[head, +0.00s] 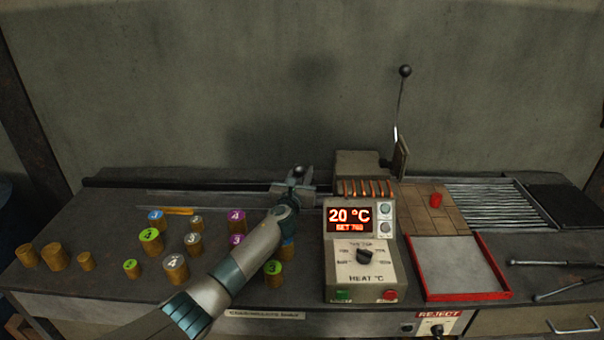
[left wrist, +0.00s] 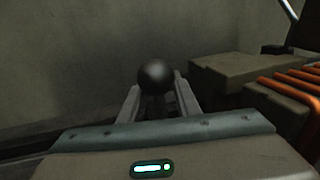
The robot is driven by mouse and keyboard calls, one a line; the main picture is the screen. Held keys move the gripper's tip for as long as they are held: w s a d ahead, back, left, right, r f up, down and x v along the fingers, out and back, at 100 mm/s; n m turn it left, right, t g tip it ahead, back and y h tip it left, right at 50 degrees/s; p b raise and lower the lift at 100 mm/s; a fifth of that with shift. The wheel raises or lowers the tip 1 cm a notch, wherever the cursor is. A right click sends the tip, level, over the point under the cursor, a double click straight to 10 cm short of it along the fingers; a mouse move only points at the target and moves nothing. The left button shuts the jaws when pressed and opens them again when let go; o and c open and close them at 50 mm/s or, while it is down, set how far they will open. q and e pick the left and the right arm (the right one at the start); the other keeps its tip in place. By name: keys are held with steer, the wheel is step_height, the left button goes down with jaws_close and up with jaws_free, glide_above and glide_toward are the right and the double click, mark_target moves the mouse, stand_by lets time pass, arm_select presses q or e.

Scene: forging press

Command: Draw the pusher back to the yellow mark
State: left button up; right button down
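The pusher's black ball knob (head: 299,170) stands at the pusher's grey carriage (head: 280,187), on the dark rail (head: 140,183), just left of the heater. My left gripper (head: 297,178) is at the knob. In the left wrist view the knob (left wrist: 155,75) sits between the two fingertips (left wrist: 157,84), one on each side. I cannot tell whether the fingers press on it. No yellow mark is clear on the rail; a yellow-orange strip (head: 178,210) lies on the bench in front of it. My right gripper is not in view.
Several numbered billets (head: 151,240) stand on the bench left of my left arm. The heater box (head: 362,250) reads 20 °C, with orange coils (head: 368,189) behind it. A red-rimmed tray (head: 467,296) is at right. The rail left of the carriage looks clear.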

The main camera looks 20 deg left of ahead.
arm_select(q)
jaws_close()
